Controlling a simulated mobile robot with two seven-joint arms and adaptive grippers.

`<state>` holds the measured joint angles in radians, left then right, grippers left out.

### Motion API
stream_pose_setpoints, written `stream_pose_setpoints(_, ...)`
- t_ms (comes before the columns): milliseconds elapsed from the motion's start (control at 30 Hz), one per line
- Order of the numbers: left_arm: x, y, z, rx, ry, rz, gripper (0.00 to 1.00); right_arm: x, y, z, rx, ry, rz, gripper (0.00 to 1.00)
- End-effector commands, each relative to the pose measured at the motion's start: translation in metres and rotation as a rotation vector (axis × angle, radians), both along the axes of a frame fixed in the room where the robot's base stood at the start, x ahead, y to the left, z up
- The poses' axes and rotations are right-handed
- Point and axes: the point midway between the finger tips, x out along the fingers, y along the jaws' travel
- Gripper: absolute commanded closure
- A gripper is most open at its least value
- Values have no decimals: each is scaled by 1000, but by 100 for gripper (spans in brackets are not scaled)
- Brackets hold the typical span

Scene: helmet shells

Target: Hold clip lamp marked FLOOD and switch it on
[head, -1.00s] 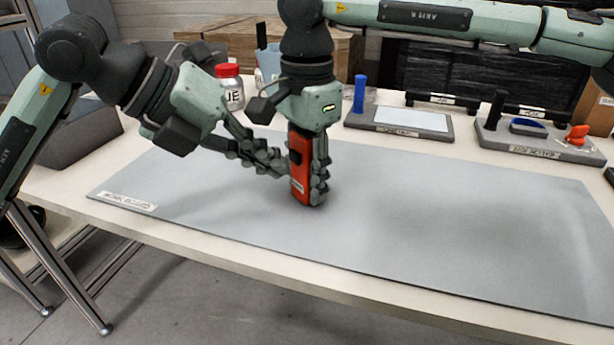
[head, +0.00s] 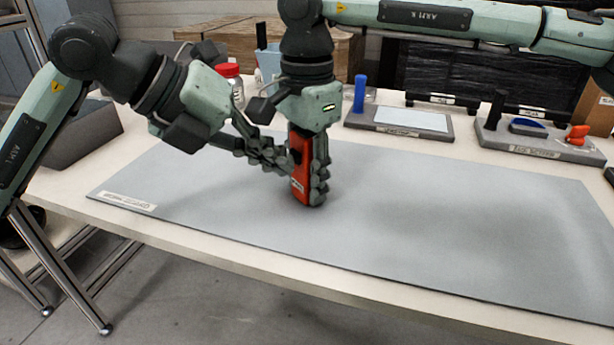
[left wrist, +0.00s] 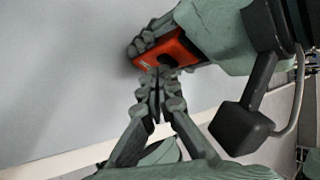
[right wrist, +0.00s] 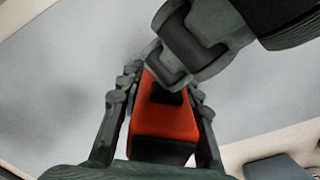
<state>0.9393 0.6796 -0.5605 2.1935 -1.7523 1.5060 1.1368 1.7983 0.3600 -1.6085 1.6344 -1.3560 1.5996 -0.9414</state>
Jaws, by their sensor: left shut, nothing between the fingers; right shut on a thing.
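The orange-red clip lamp (head: 301,182) is held above the grey mat, long side upright, with a small white label I cannot read. My right gripper (head: 315,192) comes down from above and is shut on it. The lamp also shows between my right fingers in the right wrist view (right wrist: 160,122), with a dark switch patch (right wrist: 166,96) on its face. My left gripper (head: 287,164) is shut and empty, its tips right at the lamp's face beside the dark patch. In the left wrist view the left tips (left wrist: 158,76) meet the lamp (left wrist: 168,52); I cannot tell whether they press the switch.
The grey work mat (head: 450,220) is bare to the right. A red-lidded jar (head: 230,74) stands behind my left gripper. A tray with a blue post (head: 360,95) and a tray with an orange item (head: 577,135) stand at the back.

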Motion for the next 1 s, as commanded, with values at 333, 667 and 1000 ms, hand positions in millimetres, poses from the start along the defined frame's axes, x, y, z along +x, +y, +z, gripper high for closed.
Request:
stream_pose_setpoints(333, 1, -1, 0, 0, -1, 1, 100, 0, 0, 0, 0, 0, 0, 97)
stream_pose_setpoints(667, 3, -3, 0, 0, 0, 1, 100, 0, 0, 0, 1, 1, 0, 97)
stream_pose_setpoints(1000, -4, 7, 0, 1, 1, 1, 100, 0, 0, 0, 1, 1, 1, 97)
